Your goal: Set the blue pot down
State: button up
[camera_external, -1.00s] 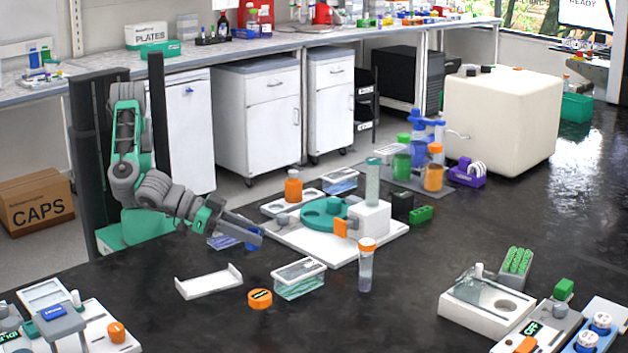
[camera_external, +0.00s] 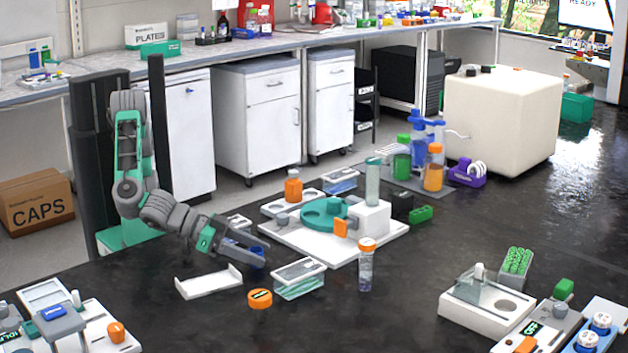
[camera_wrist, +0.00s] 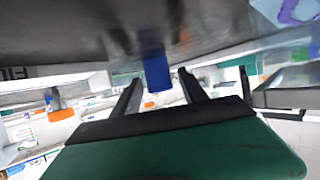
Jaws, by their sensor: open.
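The blue pot (camera_external: 259,251) shows as a small blue patch beside my fingers, mostly hidden by them, in the external view. In the wrist view the blue pot (camera_wrist: 156,71) shows between and just beyond my fingertips, against the dark bench top, which fills the top of that picture. My gripper (camera_external: 257,259) is low over the bench and tilted down to the right. In the wrist view my gripper (camera_wrist: 160,84) is open, with a finger on each side of the pot. I cannot tell whether a finger touches it.
A white shallow tray (camera_external: 209,285) lies in front of my gripper. A clear lidded box (camera_external: 299,279) and an orange round cap (camera_external: 260,299) are to its right. A white platform with a teal disc (camera_external: 322,212) stands behind. Open bench lies at front centre.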

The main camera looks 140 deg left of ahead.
jog(key=shift+r, duration=0.2)
jog(key=p+v, duration=0.1)
jog(key=v, duration=1.1)
jog(key=shift+d+f, duration=0.1)
jog(key=shift+f, duration=0.05)
dwell(6.4)
